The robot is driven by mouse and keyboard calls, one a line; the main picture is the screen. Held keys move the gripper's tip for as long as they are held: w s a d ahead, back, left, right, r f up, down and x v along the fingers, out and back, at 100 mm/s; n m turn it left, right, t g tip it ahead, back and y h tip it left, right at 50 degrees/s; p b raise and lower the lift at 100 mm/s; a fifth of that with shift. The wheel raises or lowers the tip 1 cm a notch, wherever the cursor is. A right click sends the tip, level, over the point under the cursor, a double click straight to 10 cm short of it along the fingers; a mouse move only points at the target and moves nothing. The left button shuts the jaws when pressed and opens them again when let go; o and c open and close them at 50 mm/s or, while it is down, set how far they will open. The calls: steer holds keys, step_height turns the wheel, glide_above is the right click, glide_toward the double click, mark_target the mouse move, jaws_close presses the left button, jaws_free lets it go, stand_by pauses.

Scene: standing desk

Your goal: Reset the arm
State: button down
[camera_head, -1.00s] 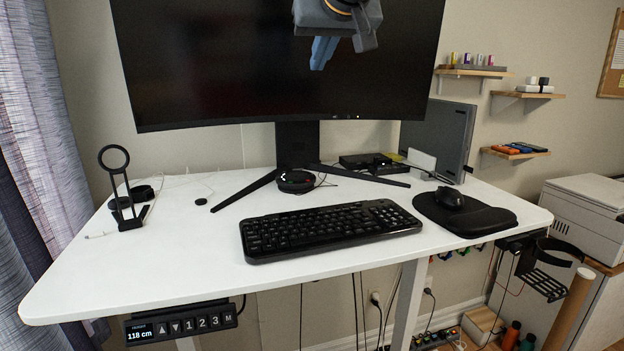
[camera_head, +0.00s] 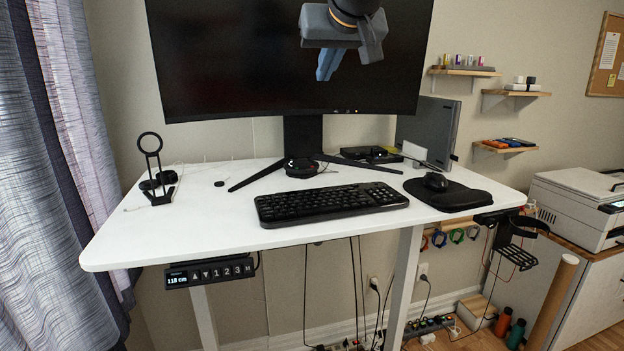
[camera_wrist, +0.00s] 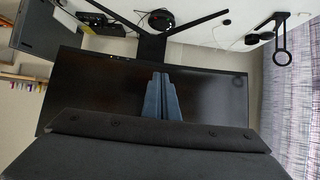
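My gripper (camera_head: 327,70) hangs in front of the dark monitor (camera_head: 230,65) at the top of the head view, well above the desk top. Its two blue fingers lie side by side with no clear gap between them and nothing held. In the wrist view, where the scene appears upside down, the fingers of my gripper (camera_wrist: 161,77) are together in front of the monitor screen (camera_wrist: 95,90).
The white desk (camera_head: 190,235) holds a keyboard (camera_head: 330,203), a mouse (camera_head: 435,181) and a black stand (camera_head: 156,170). A height panel (camera_head: 210,271) under the front edge reads 118 cm. A curtain (camera_head: 60,180) is left, a printer (camera_head: 580,208) right.

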steer(key=s+d+f+g+h, duration=0.1)
steer(key=d+f, duration=0.2)
steer(key=f, duration=0.4)
steer(key=s+d+f+m+g, duration=0.1)
steer(key=d+f+g, duration=0.15)
steer(key=f, duration=0.55)
steer(key=s+d+f+h, duration=0.1)
steer(key=d+f, duration=0.2)
steer(key=f, duration=0.4)
steer(key=s+d+f+m+g, duration=0.1)
steer(key=s+d+f+g, duration=0.25)
steer(key=s+f, duration=0.6)
steer(key=s+d+f+g, duration=0.2)
steer(key=s+d+f, duration=0.4)
steer(key=f, duration=0.6)
step_height(320, 180, down, 11)
steer(key=s+g+b, duration=0.1)
steer(key=s+b, duration=0.1)
steer(key=b, duration=0.7)
steer(key=shift+a+g+b, duration=0.3)
steer(key=shift+a+b, duration=0.05)
steer(key=shift+a, duration=0.1)
steer(key=c, duration=2.4)
jaws_free()
steer(key=shift+f, duration=0.25)
steer(key=o, duration=0.7)
steer(key=shift+s, duration=0.1)
steer(key=shift+c, duration=0.3)
